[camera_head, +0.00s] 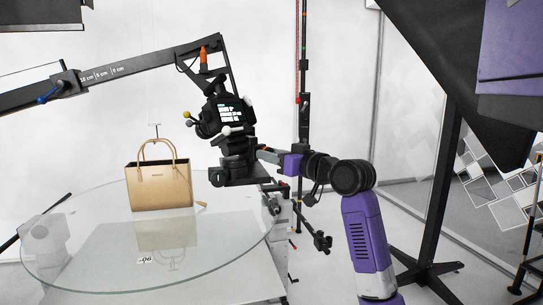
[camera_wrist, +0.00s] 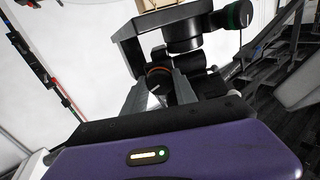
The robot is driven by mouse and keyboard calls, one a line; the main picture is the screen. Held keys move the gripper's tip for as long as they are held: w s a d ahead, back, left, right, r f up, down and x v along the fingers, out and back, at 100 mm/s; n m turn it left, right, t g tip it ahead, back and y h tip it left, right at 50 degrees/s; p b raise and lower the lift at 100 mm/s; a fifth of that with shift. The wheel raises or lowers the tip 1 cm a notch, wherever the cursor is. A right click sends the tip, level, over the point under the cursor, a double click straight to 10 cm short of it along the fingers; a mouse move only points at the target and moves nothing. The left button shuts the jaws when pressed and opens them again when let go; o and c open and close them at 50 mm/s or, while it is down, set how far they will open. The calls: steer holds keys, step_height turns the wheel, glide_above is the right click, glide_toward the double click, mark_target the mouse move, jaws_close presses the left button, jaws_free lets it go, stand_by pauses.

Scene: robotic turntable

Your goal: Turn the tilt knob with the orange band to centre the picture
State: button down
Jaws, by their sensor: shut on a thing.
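The tilt knob with the orange band (camera_wrist: 158,70) shows in the wrist view between my two grey fingers. My gripper (camera_wrist: 159,88) is shut on this knob, with one finger on either side. In the head view my gripper (camera_head: 266,155) reaches the camera head from the right, and the knob is hidden or too small there. The black camera (camera_head: 214,122) sits on its tilt head at the end of a boom. Its small lit screen (camera_head: 231,113) faces me, but its picture is too small to read.
A second knob with a green band (camera_wrist: 241,15) is at the wrist view's upper right. A tan handbag (camera_head: 160,188) stands on the round glass turntable (camera_head: 90,255). The boom (camera_head: 130,70) extends left. A black stand (camera_head: 437,200) is on the right.

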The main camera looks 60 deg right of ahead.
steer(key=shift+f+n+b, duration=0.1)
steer(key=shift+n+b, duration=0.2)
steer(key=shift+b, duration=0.05)
steer(key=n+b, duration=1)
steer(key=n, duration=0.1)
stand_by(0.5)
steer(key=c, duration=1)
jaws_free()
steer(key=shift+s, duration=0.1)
